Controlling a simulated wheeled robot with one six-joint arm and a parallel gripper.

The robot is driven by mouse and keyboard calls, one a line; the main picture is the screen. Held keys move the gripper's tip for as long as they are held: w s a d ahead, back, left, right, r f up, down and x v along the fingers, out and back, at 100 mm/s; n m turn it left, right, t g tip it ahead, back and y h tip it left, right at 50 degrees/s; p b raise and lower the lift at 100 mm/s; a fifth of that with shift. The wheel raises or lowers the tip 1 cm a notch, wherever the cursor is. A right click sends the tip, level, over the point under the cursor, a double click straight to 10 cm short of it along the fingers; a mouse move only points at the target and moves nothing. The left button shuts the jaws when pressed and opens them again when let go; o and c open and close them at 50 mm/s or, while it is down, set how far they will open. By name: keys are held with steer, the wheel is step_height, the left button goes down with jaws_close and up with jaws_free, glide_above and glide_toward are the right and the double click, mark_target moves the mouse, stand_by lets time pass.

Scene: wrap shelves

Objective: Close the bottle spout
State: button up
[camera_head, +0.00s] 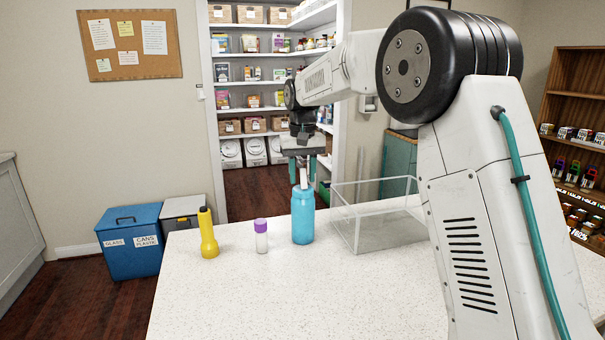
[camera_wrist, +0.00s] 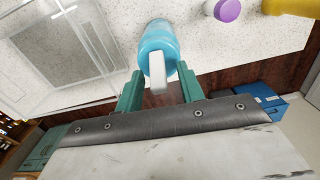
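A light-blue bottle (camera_head: 303,215) stands upright on the white speckled counter, and it also shows in the wrist view (camera_wrist: 157,38). Its white spout (camera_head: 304,178) sticks up from the top in the head view. In the wrist view the spout (camera_wrist: 158,75) reaches into the space between my fingers. My gripper (camera_head: 302,172) is over the bottle's top with its teal fingers apart, one on each side of the spout. In the wrist view my gripper (camera_wrist: 160,90) shows gaps between the fingers and the spout. Whether a finger touches the bottle's rim, I cannot tell.
A clear open box (camera_head: 385,232) stands close right of the bottle. The counter's front (camera_head: 290,300) is bare. Bins stand on the floor behind the counter's left end.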

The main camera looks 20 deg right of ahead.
jaws_close()
steer(key=shift+w+f+g, duration=0.15)
steer(key=shift+w+g, duration=0.15)
steer(key=shift+g, duration=0.3)
steer(key=shift+w+f+g, duration=0.15)
steer(key=shift+w+g, duration=0.05)
steer(key=shift+g, duration=0.8)
jaws_free()
steer(key=v, duration=0.7)
steer(key=shift+r, duration=0.4)
